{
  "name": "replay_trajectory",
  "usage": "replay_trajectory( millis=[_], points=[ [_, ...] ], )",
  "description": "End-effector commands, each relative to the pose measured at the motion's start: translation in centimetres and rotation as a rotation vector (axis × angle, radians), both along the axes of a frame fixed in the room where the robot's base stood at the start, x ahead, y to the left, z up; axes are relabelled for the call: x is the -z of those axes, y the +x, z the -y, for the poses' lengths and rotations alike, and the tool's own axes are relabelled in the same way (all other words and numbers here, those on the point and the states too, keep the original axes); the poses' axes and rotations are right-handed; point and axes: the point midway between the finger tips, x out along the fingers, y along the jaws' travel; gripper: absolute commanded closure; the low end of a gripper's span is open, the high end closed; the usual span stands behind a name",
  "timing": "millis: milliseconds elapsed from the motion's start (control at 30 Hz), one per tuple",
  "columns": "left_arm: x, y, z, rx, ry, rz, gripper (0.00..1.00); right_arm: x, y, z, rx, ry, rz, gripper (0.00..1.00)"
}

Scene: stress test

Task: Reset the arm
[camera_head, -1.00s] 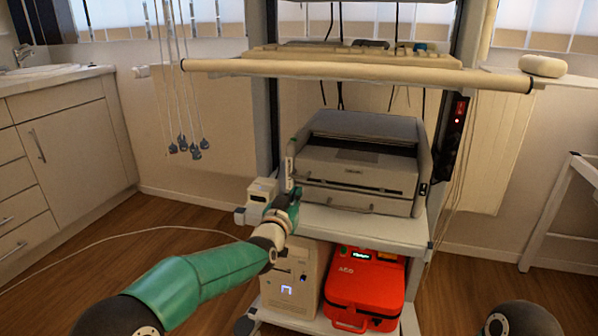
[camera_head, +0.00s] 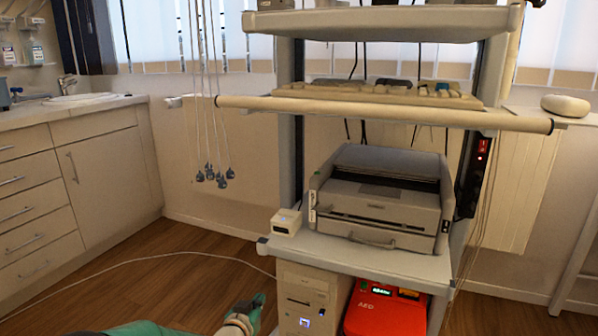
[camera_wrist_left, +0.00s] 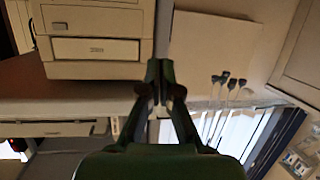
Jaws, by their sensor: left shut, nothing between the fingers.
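My left gripper (camera_head: 258,302) is low in the head view, in front of the cart and left of the computer tower. Its green arm enters from the bottom edge. In the left wrist view the dark green fingers (camera_wrist_left: 160,72) are together, with nothing between them. My right gripper is not in view.
The cart holds a grey printer (camera_head: 380,195) on its middle shelf, with a small white box (camera_head: 287,222) beside it. Below are a computer tower (camera_head: 303,300) and a red AED case (camera_head: 385,308). Leads (camera_head: 215,177) hang left of the cart.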

Motion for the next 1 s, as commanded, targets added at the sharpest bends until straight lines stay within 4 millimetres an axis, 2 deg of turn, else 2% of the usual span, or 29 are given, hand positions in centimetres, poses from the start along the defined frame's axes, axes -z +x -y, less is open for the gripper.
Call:
replay_trajectory(
  millis=[33,100,167,200,267,300,433,600,800,867,1000],
  points=[
    [2.9,-2.1,-1.4,-0.013,-0.003,-0.097,1.00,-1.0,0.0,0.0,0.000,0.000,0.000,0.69],
    [7.0,-5.3,-2.8,-0.024,-0.014,-0.226,1.00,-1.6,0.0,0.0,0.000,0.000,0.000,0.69],
    [10.2,-8.6,-3.7,-0.035,-0.030,-0.339,1.00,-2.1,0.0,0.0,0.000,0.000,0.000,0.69],
    [12.1,-11.0,-4.1,-0.040,-0.041,-0.415,1.00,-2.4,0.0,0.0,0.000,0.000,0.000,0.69],
    [14.7,-14.8,-4.5,-0.048,-0.063,-0.532,1.00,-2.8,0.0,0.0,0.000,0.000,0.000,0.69],
    [16.1,-17.5,-4.7,-0.054,-0.079,-0.606,1.00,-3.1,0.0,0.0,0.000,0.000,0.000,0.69],
    [19.2,-25.5,-4.5,-0.062,-0.126,-0.825,1.00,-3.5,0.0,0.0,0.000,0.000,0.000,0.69],
    [20.7,-34.0,-3.3,-0.062,-0.170,-1.045,1.00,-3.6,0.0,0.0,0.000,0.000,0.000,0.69],
    [20.6,-42.0,-1.8,-0.094,-0.231,-1.284,1.00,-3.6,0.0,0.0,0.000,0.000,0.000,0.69],
    [18.1,-41.5,-1.8,-0.100,-0.235,-1.272,1.00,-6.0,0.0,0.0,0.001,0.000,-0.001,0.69],
    [15.0,-41.5,-1.8,-0.098,-0.233,-1.270,1.00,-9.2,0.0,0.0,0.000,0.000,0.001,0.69]
  ],
)
